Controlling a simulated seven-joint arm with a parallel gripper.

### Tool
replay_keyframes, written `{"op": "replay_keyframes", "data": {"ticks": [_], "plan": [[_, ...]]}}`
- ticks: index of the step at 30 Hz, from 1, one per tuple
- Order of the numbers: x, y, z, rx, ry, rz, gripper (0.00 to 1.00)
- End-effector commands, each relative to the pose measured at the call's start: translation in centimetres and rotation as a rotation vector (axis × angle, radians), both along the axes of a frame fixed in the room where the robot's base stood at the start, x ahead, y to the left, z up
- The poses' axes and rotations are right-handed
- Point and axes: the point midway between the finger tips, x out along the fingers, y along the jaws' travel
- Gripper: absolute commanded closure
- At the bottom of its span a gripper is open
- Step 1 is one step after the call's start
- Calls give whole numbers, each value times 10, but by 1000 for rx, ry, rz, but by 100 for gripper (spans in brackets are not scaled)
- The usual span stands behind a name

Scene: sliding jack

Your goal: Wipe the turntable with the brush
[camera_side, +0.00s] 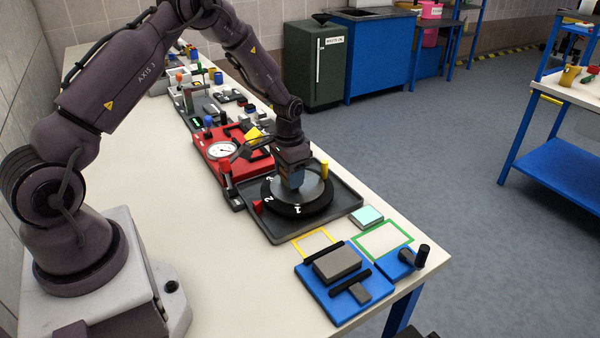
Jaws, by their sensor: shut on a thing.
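The turntable (318,195) is a grey disc with a black rim bearing white numbers, set in a dark square tray (345,199). My gripper (293,181) points down over the disc's left half. It is shut on a small dark, bluish block, apparently the brush, mostly hidden by the jaws. Its lower end is at or just above the disc; I cannot tell whether it touches.
A red box with a gauge (221,150) stands behind the tray. A red peg (257,206) and a yellow peg (324,169) flank the disc. In front are a pale cyan pad (367,216), a green-framed area (384,240) and a blue jack fixture (318,290). The table's left part is clear.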

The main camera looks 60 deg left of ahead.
Motion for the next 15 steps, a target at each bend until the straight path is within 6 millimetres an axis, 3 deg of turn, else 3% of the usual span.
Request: {"op": "replay_keyframes", "data": {"ticks": [7,10,15], "plan": [[-15,9,4,1,-1,0,72],[-15,9,25,2,-4,0,72],[-15,9,38,1,-2,0,72]]}}
